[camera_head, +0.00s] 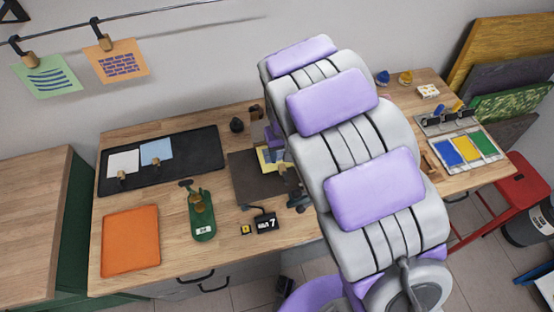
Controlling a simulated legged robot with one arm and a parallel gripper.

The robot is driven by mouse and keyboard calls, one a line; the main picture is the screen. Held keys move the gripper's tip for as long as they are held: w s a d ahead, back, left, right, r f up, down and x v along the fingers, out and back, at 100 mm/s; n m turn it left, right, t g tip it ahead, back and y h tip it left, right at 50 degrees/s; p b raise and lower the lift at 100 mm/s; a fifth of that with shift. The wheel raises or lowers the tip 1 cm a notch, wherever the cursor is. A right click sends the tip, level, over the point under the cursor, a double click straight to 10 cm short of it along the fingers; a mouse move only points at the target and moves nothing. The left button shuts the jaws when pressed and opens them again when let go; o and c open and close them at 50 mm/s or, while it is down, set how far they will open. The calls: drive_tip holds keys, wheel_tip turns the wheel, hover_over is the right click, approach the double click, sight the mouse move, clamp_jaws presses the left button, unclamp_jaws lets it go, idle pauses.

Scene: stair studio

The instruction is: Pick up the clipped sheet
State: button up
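Several sheets with clips are in view, and I cannot tell which one the task means. A green sheet (48,79) and an orange sheet (119,62) hang by clips from the wall rail. A white sheet (123,161) and a light blue sheet (156,151), each with a small brass clip, lie on a black tray (206,150). A yellow sheet (266,158) with a clip lies on a dark board (254,182), partly hidden by my arm. My gripper is largely hidden behind my grey and purple arm, around the board's right side. I cannot see its fingers clearly.
The wooden bench (165,198) holds an orange mat (131,240), a green dispenser-like tool (202,215) and a small black number display (265,222). Colour pads (466,149) lie right of my arm. A red stool (517,190) stands at right.

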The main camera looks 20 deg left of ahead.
sight(282, 167)
drive_tip(key=shift+d+f, duration=0.4)
drive_tip(key=shift+f, duration=0.3)
drive_tip(key=shift+s+f, duration=0.1)
drive_tip(key=shift+f, duration=0.15)
drive_tip(key=f, duration=0.2)
drive_tip(key=a+f, duration=0.1)
drive_tip(key=f, duration=0.1)
drive_tip(key=shift+a+f+b, duration=0.1)
drive_tip(key=shift+f+b, duration=0.2)
drive_tip(key=shift+b, duration=0.05)
drive_tip(key=shift+s+r, duration=0.1)
drive_tip(key=shift+c, duration=0.3)
drive_tip(key=shift+d, duration=0.35)
drive_tip(key=c, duration=0.5)
drive_tip(key=shift+a, duration=0.25)
clamp_jaws()
